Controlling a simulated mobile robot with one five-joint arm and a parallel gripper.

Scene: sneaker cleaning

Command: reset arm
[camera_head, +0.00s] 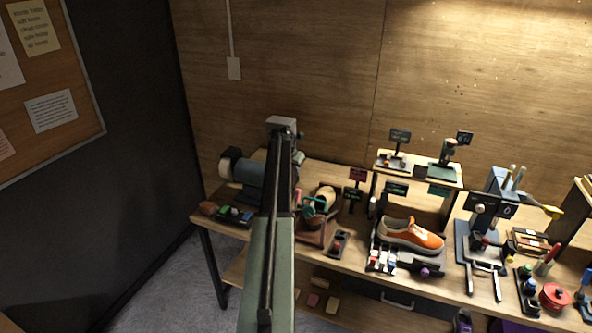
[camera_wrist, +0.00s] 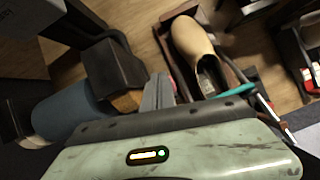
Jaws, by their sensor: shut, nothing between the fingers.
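My arm (camera_head: 266,250) reaches up from the bottom of the head view, over the left part of the workbench. In the head view I cannot make out the fingertips. In the wrist view my gripper (camera_wrist: 158,92) shows as two grey fingers close together, shut and empty. It hangs between a blue motor-like machine (camera_wrist: 68,115) on the left and a tan shoe form (camera_wrist: 192,48) on the right. It appears apart from both, though the height gap is hard to judge.
The wooden workbench (camera_head: 345,262) carries an orange sneaker (camera_head: 412,236) on a dark stand, a grey press-like fixture (camera_head: 488,215), a raised shelf (camera_head: 420,174) and a red round tin (camera_head: 553,296). A plywood wall (camera_head: 290,60) stands behind. The space above the bench is mostly clear.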

